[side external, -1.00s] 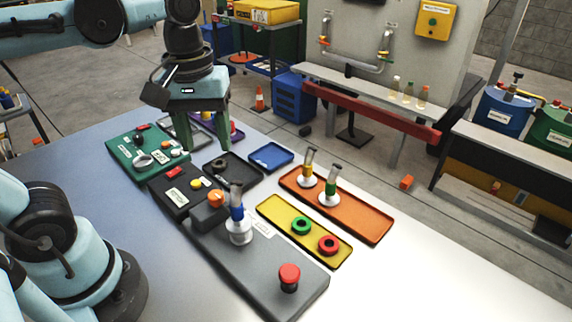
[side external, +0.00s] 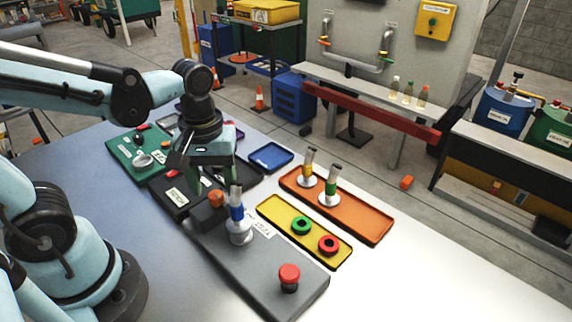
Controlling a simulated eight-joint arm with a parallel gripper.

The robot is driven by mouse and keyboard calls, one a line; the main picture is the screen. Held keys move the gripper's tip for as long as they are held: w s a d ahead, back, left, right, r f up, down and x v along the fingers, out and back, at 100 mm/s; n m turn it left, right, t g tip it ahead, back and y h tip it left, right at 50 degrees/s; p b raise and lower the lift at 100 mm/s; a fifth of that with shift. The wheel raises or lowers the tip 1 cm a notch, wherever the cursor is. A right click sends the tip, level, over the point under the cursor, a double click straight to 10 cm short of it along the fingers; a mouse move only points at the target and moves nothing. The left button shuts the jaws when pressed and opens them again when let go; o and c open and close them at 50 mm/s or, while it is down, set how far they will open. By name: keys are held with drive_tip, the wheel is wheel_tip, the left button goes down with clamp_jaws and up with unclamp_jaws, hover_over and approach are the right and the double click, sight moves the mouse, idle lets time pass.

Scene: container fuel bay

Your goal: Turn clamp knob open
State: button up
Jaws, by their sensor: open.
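The orange clamp knob (side external: 216,198) sits on a dark block (side external: 206,218) at the back left end of the grey fixture plate (side external: 262,270). A clear vial with a blue band (side external: 237,212) stands upright in a round silver seat right beside the block. My gripper (side external: 212,184) is open and points down, just above and behind the knob in the picture. Its fingers overlap the dark panel behind, and I cannot tell whether they touch anything. No object shows between the fingers.
A red button (side external: 289,276) stands at the plate's front end. A yellow tray (side external: 281,207) holds a green and a red ring. An orange tray (side external: 365,222) holds two upright vials. A green panel (side external: 122,147) lies at the back left. The table's front right is clear.

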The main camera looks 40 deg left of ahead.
drive_tip(key=shift+f, duration=0.9)
clamp_jaws()
